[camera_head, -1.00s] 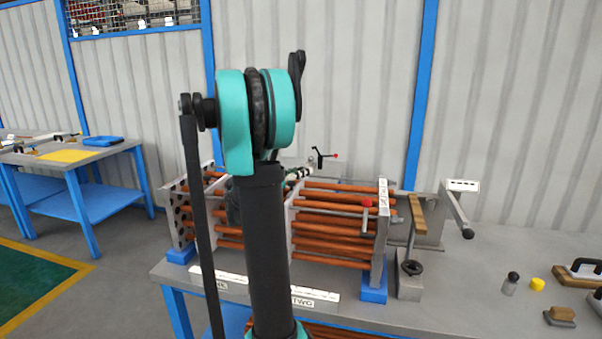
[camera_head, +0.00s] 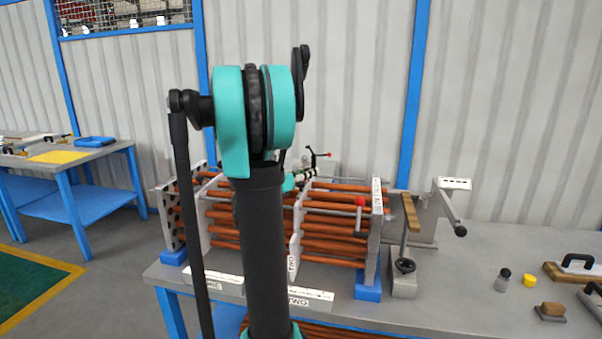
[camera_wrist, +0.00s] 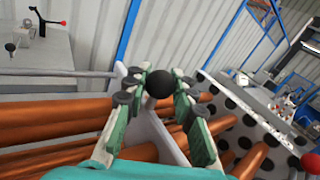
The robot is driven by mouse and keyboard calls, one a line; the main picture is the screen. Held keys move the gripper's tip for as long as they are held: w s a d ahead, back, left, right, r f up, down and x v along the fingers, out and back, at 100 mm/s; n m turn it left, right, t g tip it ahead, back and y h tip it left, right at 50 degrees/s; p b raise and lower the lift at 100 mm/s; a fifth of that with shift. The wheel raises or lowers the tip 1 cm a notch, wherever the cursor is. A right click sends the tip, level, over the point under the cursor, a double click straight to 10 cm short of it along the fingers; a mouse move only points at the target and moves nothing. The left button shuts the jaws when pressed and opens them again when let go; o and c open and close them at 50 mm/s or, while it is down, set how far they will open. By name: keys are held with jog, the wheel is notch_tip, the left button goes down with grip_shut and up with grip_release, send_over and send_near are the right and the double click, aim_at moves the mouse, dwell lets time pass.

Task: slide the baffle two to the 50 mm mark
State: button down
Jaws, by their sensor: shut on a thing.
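Baffle two (camera_head: 292,267) is a pale upright plate with a small label low on its edge, standing across the copper tubes (camera_head: 335,222) in the middle of the bundle. In the wrist view the pale plate (camera_wrist: 173,128) rises between copper tubes, with a black ball knob (camera_wrist: 158,83) at its top. My gripper (camera_wrist: 158,94) has its green fingers with black pads closed around the knob. In the head view my arm hides part of the bundle; only green parts of my gripper (camera_head: 290,183) show near the plate's top. No 50 mm mark is readable.
Another baffle (camera_head: 203,222) stands farther left. A perforated end plate (camera_head: 172,222) and a right end plate (camera_head: 374,235) close the bundle. A red-knobbed clamp (camera_head: 360,201) sits near the right end. Label strips (camera_head: 303,296) lie along the bench front. Small tools lie right.

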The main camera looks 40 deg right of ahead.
jog(key=c, duration=1.2)
grip_release()
jog(key=a, duration=0.4)
jog(key=s+a, duration=0.1)
jog(key=a, duration=0.7)
jog(key=shift+s, duration=0.2)
